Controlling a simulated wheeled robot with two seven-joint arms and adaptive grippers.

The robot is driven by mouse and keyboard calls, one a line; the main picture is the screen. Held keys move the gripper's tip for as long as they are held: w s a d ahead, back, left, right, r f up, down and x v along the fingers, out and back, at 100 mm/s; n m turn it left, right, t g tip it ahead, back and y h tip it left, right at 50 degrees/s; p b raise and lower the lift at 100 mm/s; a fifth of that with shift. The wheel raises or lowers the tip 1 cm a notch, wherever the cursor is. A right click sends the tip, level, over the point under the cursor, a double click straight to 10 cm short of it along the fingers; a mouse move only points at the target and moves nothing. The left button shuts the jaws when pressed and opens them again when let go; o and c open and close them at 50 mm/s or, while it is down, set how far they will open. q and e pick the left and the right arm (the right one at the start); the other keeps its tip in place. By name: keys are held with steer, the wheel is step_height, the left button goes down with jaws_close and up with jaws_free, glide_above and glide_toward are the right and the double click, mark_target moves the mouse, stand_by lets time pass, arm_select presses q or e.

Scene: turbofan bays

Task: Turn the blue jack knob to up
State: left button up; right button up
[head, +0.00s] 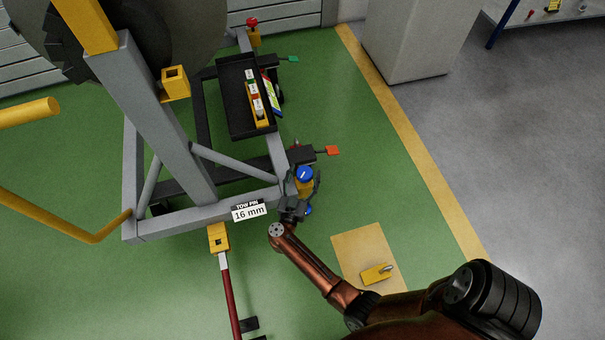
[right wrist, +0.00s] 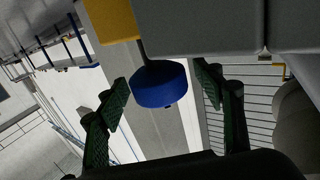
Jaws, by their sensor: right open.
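The blue jack knob (head: 304,173) sits on a yellow jack post at the near right corner of the grey stand. My right gripper (head: 298,195) is at the knob, reaching in from below in the head view. In the right wrist view, the blue knob (right wrist: 159,84) lies between the two dark green finger pads of my right gripper (right wrist: 165,95). The fingers are open, with a gap on each side of the knob. The knob's marking or setting cannot be read. My left gripper is not in view.
The grey stand (head: 190,228) carries a "TOW PIN 16 mm" label (head: 249,211). A red tow bar (head: 229,295) joins at a yellow bracket. A black tray (head: 232,95) is on the stand. A yellow block (head: 376,274) lies on a tan floor patch.

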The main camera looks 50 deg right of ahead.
steer(key=shift+c, duration=0.4)
steer(key=c, duration=1.1)
